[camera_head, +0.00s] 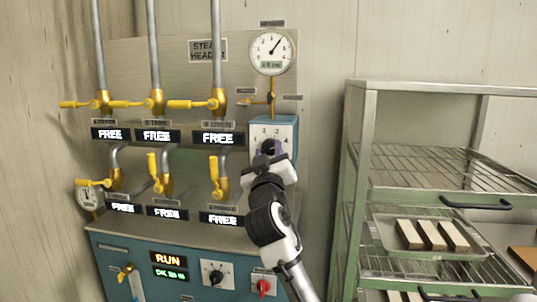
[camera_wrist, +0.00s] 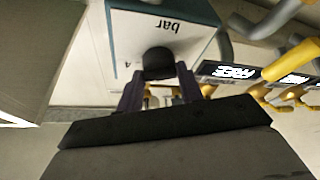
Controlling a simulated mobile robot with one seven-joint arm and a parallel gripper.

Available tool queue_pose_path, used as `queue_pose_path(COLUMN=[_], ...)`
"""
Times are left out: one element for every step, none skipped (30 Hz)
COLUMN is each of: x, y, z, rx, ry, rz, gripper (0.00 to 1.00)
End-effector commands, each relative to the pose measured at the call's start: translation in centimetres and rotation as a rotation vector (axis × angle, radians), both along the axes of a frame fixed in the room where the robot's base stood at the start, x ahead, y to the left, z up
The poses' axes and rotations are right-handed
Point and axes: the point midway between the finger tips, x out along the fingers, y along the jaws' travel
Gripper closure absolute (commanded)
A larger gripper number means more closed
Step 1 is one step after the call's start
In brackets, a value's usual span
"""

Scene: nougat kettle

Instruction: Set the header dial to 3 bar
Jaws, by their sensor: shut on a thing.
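The header dial (camera_head: 287,129) is a blue-edged box with a white face and numbers, on the right side of the steam header panel. In the wrist view its face (camera_wrist: 185,20) appears upside down with "bar" and a 4 readable. Its black knob (camera_wrist: 158,60) sits between the fingers of my gripper (camera_wrist: 160,82), which is shut on it. In the head view my gripper (camera_head: 270,153) covers the knob and the lower face, so the knob's setting cannot be read. The round gauge (camera_head: 271,50) above has its needle pointing up and right; its small green readout is too blurred to read.
Yellow valve handles (camera_head: 157,102) and several "FREE" displays (camera_head: 218,138) lie left of the dial. A blue lower panel (camera_head: 130,250) has a "RUN" display, a black knob (camera_head: 216,273) and a red knob (camera_head: 263,286). A green rack (camera_head: 358,180) with trays stands close on the right.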

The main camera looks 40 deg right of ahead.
Motion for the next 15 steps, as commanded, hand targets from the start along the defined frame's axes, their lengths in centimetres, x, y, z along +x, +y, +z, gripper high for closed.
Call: queue_pose_path(x=[-0.03, -0.05, -0.08, -0.09, -0.11, -0.13, -0.13, -0.15, -0.15, -0.17, -0.19, -0.21, -0.22, -0.23, -0.23], y=[-0.03, -0.06, -0.09, -0.10, -0.12, -0.14, -0.13, -0.15, -0.13, -0.14, -0.17, -0.19, -0.19, -0.21, -0.18], z=[-0.02, -0.02, -0.01, -0.01, 0.00, 0.01, 0.03, 0.06, 0.09, 0.10, 0.12, 0.12, 0.13, 0.14, 0.16], rx=[-0.012, -0.022, -0.037, -0.049, -0.063, -0.082, -0.096, -0.113, -0.136, -0.153, -0.170, -0.192, -0.209, -0.226, -0.247], ry=[0.016, 0.027, 0.045, 0.060, 0.076, 0.098, 0.116, 0.135, 0.161, 0.181, 0.200, 0.226, 0.246, 0.265, 0.292], rz=[0.000, 0.000, 0.000, 0.000, -0.001, -0.001, -0.001, -0.001, 0.000, 0.000, -0.001, 0.000, 0.000, -0.001, 0.000], gripper=[0.86, 0.86, 0.86, 0.86, 0.86, 0.86, 0.86, 0.86, 0.86, 0.86, 0.86, 0.86, 0.86, 0.86, 0.86])
